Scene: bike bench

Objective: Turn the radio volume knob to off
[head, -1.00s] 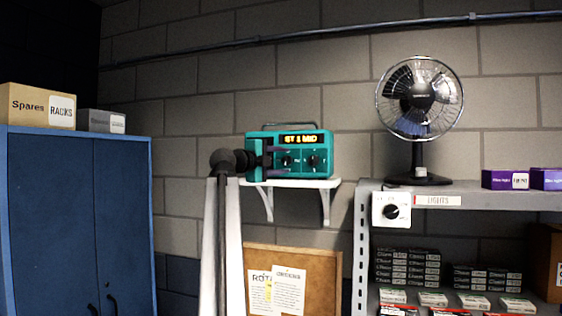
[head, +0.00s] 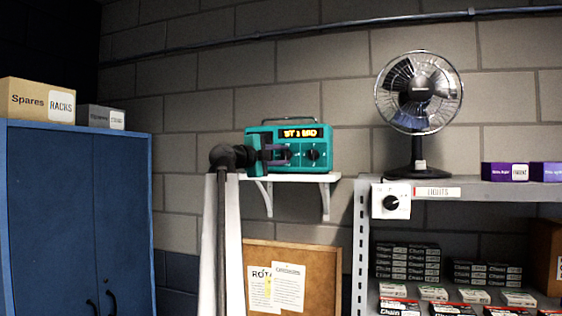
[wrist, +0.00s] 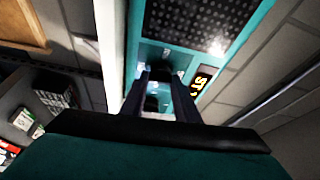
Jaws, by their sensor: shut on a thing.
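The teal radio (head: 318,162) stands on a white wall shelf, its lit display at the top of its front. Two dark knobs sit below the display. My gripper (head: 286,154) reaches in from the left and is shut on the left knob, which is mostly hidden by the fingers in the head view. The right knob (head: 312,155) is free. In the wrist view my gripper's fingers (wrist: 160,82) stand on both sides of a dark knob on the radio's front (wrist: 190,55). The knob labels and pointer are too small to read.
The white shelf (head: 330,178) runs under the radio. A desk fan (head: 419,92) stands to the right on a metal rack, with a lights dial (head: 391,201) at its corner. A blue cabinet (head: 50,220) is at the left; a corkboard (head: 325,285) hangs below.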

